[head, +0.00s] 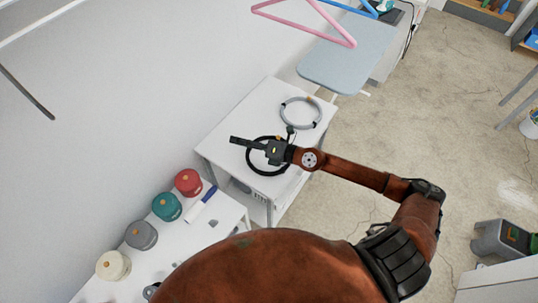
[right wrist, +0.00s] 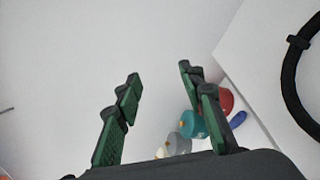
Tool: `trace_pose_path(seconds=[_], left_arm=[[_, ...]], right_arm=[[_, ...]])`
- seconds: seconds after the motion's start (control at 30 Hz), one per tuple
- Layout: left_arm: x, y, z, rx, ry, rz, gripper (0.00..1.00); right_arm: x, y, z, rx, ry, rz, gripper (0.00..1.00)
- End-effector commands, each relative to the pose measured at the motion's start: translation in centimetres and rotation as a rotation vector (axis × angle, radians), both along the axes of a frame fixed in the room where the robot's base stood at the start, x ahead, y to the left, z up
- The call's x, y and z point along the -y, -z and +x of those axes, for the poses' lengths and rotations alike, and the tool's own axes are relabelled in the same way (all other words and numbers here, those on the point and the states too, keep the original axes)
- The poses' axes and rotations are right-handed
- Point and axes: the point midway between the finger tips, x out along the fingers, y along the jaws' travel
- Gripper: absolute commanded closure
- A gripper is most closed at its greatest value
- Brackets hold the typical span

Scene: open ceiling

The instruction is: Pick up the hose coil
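Two ring-shaped coils lie on a white table (head: 238,122). A grey coil (head: 283,115) with an orange tag and dark bands is at the back right. A black coil (head: 265,174) is nearer, partly hidden under my right gripper (head: 236,140). The black coil also shows at the right edge of the right wrist view (right wrist: 289,78), outside the fingers. In that view my right gripper (right wrist: 160,80) has its green-padded fingers spread, with nothing between them. It appears to be above the table, left of the black coil's middle. My left gripper is not in view.
A lower white table holds a red (head: 188,182), a teal (head: 167,206), a grey (head: 141,235) and a cream canister (head: 113,265), plus a blue-handled roll (head: 201,205). An ironing board (head: 346,62) with a pink hanger (head: 303,26) stands behind. Floor at right is mostly clear.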

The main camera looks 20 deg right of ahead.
Motion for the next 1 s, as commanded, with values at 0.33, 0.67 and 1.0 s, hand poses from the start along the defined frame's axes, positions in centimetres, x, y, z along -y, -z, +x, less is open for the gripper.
trace_pose_path(seconds=[0.33,0.67,1.0], left_arm=[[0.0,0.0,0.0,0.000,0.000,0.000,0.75],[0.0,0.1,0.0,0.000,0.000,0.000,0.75],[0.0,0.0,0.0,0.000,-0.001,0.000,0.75]], right_arm=[[17.6,12.0,0.5,-0.167,-0.233,-0.966,0.64],[21.5,14.2,1.6,-0.219,-0.232,-1.090,0.64],[20.6,17.2,4.6,-0.217,-0.230,-1.086,0.64]])
